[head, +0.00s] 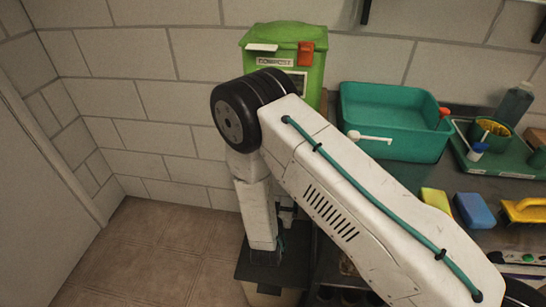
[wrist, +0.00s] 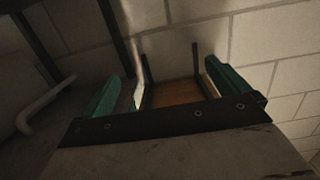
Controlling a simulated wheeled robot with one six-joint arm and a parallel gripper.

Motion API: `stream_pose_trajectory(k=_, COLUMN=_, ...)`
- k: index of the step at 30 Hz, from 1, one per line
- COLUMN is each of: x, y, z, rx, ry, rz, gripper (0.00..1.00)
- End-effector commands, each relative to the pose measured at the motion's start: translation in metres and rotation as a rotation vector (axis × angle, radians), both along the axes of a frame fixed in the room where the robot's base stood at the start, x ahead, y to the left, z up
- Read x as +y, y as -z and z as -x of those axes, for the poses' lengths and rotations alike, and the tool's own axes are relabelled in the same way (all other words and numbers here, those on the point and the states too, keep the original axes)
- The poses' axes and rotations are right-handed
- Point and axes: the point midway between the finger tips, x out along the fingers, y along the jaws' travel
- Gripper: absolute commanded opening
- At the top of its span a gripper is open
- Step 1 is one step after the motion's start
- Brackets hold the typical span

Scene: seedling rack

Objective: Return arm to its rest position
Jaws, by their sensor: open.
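My arm crosses the head view from the lower right, bends at a black joint, and its forearm hangs down beside the bench. My gripper (wrist: 165,82) shows in the wrist view with two teal-padded fingers spread apart. No held object shows between them. In the head view the gripper end is low at the foot of the forearm, partly hidden, and its fingers are hard to make out there.
A green compost bin (head: 318,58) stands by the wall behind my arm. A teal tub (head: 385,150), yellow sponge (head: 436,200) and blue sponge (head: 474,210) are on the dark bench. A lidded box (head: 262,272) is below the forearm. Open floor (head: 150,250) lies left.

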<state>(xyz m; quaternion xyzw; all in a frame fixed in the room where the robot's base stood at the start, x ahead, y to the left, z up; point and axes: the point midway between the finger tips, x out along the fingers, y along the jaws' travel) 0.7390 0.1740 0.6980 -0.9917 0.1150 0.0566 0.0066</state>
Motion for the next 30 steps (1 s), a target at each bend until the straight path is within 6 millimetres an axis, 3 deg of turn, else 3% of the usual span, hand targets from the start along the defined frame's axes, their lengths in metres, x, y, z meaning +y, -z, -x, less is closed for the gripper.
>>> stream_pose_trajectory(k=5, x=-0.001, y=-0.003, z=-0.003, rx=0.009, ry=0.003, rz=-0.011, gripper=1.00)
stream_pose_trajectory(k=11, x=0.001, y=-0.039, z=-0.033, rx=0.117, ry=-0.001, rz=-0.121, gripper=1.00)
stream_pose_trajectory(k=15, x=0.001, y=-0.081, z=-0.054, rx=0.245, ry=-0.029, rz=-0.226, gripper=1.00)
stream_pose_trajectory(k=20, x=-0.003, y=-0.134, z=-0.062, rx=0.386, ry=-0.086, rz=-0.317, gripper=1.00)
stream_pose_trajectory(k=25, x=-0.015, y=-0.193, z=-0.051, rx=0.525, ry=-0.159, rz=-0.375, gripper=1.00)
stream_pose_trajectory(k=30, x=-0.034, y=-0.250, z=-0.022, rx=0.660, ry=-0.233, rz=-0.390, gripper=1.00)
